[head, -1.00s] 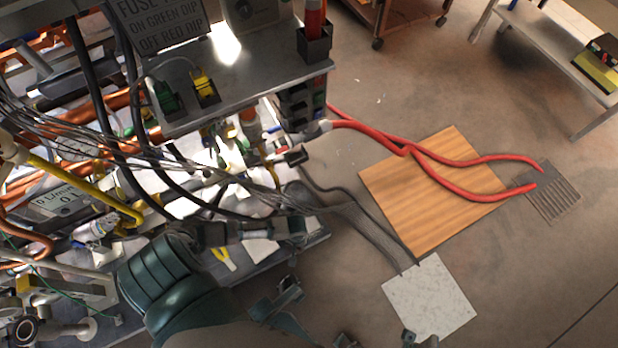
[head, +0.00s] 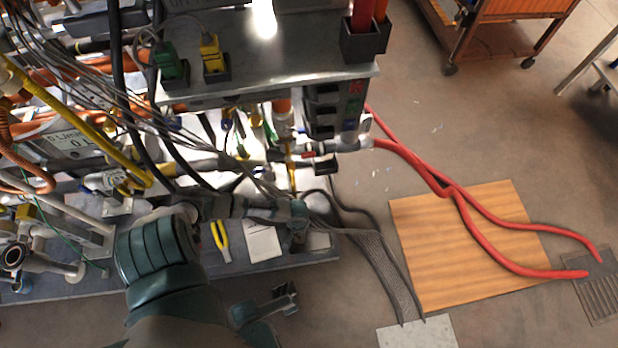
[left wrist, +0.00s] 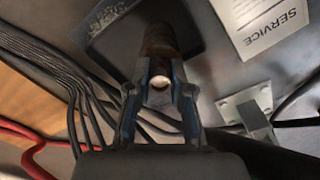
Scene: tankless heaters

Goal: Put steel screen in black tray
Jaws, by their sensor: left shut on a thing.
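My left gripper (head: 298,224) is at the right end of the grey bench in the head view. In the left wrist view my left gripper (left wrist: 159,97) is shut on the steel screen (left wrist: 159,45), a dark brownish cylinder with a pale round near end. The black tray (left wrist: 103,32), a dark square with a raised rim, lies behind the screen in that view. The screen overlaps the tray there; I cannot tell whether they touch. In the head view the tray (head: 318,241) is partly hidden by my gripper.
A white service sheet (head: 263,241) and yellow-handled pliers (head: 221,240) lie on the bench beside the tray. Grey cables (head: 375,262) run off the bench's right end to the floor. Pipes and wires crowd the space behind. A metal bracket (left wrist: 245,110) stands near my gripper.

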